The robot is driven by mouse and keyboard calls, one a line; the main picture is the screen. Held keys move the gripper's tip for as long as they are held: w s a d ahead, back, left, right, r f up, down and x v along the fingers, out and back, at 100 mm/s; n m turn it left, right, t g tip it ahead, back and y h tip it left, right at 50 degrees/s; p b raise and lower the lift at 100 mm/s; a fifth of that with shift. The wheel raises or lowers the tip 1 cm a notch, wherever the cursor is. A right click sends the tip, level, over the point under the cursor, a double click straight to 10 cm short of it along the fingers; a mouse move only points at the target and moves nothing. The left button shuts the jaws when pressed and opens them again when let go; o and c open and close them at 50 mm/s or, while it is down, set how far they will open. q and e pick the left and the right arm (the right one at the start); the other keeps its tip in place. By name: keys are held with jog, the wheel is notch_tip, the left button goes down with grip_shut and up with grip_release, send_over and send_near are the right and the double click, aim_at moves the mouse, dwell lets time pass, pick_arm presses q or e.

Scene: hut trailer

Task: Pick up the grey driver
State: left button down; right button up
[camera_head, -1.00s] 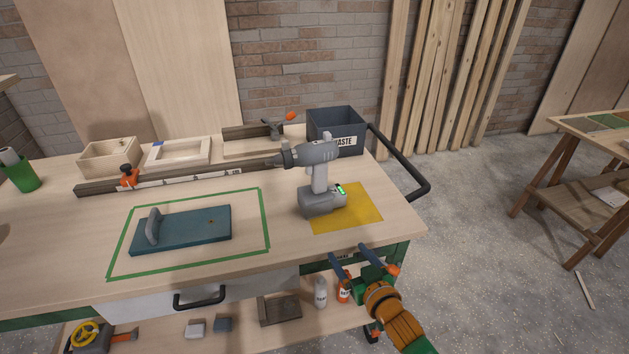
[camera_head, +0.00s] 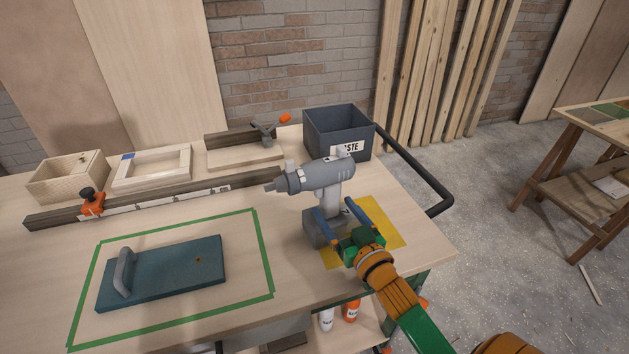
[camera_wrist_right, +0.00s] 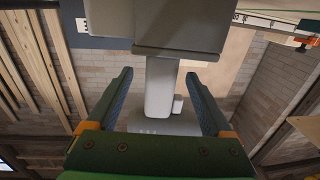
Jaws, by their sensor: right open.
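The grey driver (camera_head: 318,180) stands upright on its battery base on the workbench, partly over the yellow patch (camera_head: 385,226), with its nose pointing left. My right gripper (camera_head: 337,213) is open at the driver's handle, with one blue finger on each side in the head view. In the right wrist view the handle (camera_wrist_right: 160,88) shows between the two open fingers (camera_wrist_right: 160,90), with a gap on both sides. The lower part of the driver is partly hidden behind my gripper. My left gripper is not in view.
A dark waste bin (camera_head: 338,130) stands behind the driver. A teal board with a grey handle (camera_head: 165,270) lies inside a green outline at left. A long rail with an orange clamp (camera_head: 92,203) and wooden frames lie behind. A black rail (camera_head: 425,175) edges the bench's right.

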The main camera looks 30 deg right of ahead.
jog(key=shift+w+r, duration=0.15)
jog(key=shift+w, duration=0.25)
jog(key=w, duration=0.5)
jog(key=shift+d+r, duration=0.2)
jog(key=shift+d, duration=0.05)
jog(key=shift+w+f, duration=0.1)
jog(key=shift+w, duration=0.15)
jog(key=shift+s, duration=0.2)
jog(key=c, duration=0.5)
grip_shut()
jog(key=shift+r, duration=0.2)
